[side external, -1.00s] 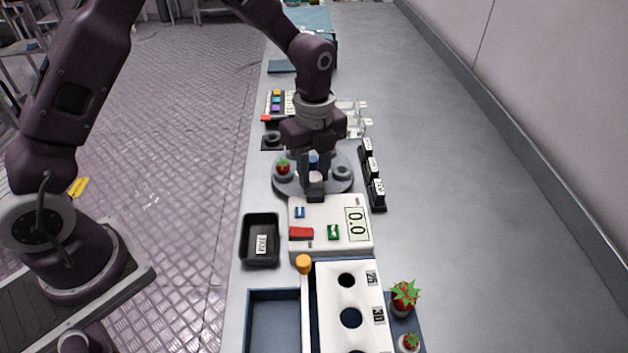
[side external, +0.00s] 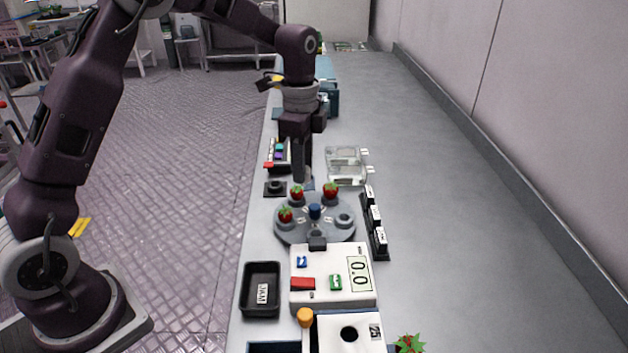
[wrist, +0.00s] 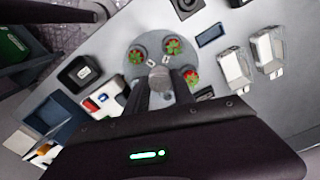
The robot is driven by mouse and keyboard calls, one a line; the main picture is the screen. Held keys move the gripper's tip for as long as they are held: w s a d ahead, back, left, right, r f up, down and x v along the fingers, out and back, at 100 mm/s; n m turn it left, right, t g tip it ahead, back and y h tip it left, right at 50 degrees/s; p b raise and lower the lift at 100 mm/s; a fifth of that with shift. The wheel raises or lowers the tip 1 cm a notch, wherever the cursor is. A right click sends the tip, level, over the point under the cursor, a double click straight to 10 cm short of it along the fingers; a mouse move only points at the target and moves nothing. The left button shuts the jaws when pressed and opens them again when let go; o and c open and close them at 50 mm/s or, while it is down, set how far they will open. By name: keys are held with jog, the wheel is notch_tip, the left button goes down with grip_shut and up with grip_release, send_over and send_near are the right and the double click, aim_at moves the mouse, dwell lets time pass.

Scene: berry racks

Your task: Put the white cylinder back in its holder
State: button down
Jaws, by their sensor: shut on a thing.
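My gripper (side external: 300,176) is shut and points down, just beyond the far edge of the round grey turntable (side external: 290,233) in the side view. In the wrist view, my gripper (wrist: 161,88) has a pale grey-white cylinder (wrist: 160,77) between its fingertips. In the side view the cylinder is mostly hidden by the fingers. The turntable carries three strawberries (side external: 331,189), a blue knob (side external: 314,211) and an empty-looking grey ring cup (side external: 343,219). A dark square base with a round ring (side external: 275,187) sits left of my gripper. I cannot tell which one is the cylinder's holder.
A white scale reading 0.0 (side external: 320,284) stands in front of the turntable, with a black tray (side external: 261,288) left of it. A black labelled rack (side external: 376,228) and clear boxes (side external: 346,165) stand at the right.

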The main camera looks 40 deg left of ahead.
jog(key=w+a+f+n, duration=0.1)
jog(key=a+f+n, duration=0.1)
jog(key=a+n, duration=0.4)
jog(key=w+a+f+n, duration=0.2)
jog(key=a+n, duration=0.5)
jog(key=shift+f, duration=2.4)
jog(key=shift+f, duration=0.25)
jog(key=c, duration=1)
grip_release()
jog(key=shift+r, duration=0.15)
notch_tip(320, 180, up, 7)
